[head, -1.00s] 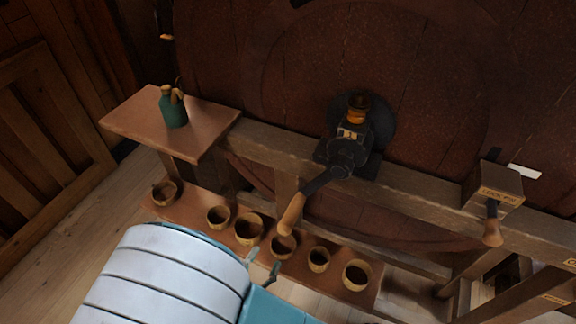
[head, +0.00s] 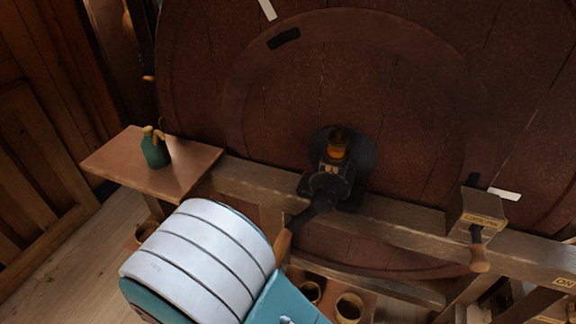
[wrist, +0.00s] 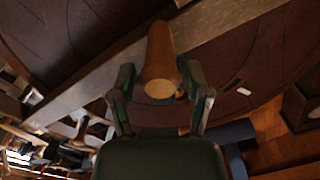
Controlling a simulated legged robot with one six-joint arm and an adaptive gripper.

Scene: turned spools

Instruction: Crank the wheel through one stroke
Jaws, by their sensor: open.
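The large dark red wheel (head: 400,90) stands upright behind a wooden beam. At its hub is a black crank (head: 325,190) with an amber glass part on top. Its arm slopes down left to a wooden handle (head: 283,246), whose lower end is behind my arm in the head view. In the wrist view the handle (wrist: 160,50) points its round end toward me. My gripper (wrist: 160,78) is open, with one green finger on each side of the handle. I cannot tell whether the fingers touch it. My gripper is hidden in the head view.
A wooden shelf (head: 185,170) at left holds a green bottle (head: 155,150). A labelled box with a wooden-handled lever (head: 478,258) sits on the beam (head: 390,222) at right. Wooden bowls (head: 348,306) stand low below the beam, partly hidden by my arm.

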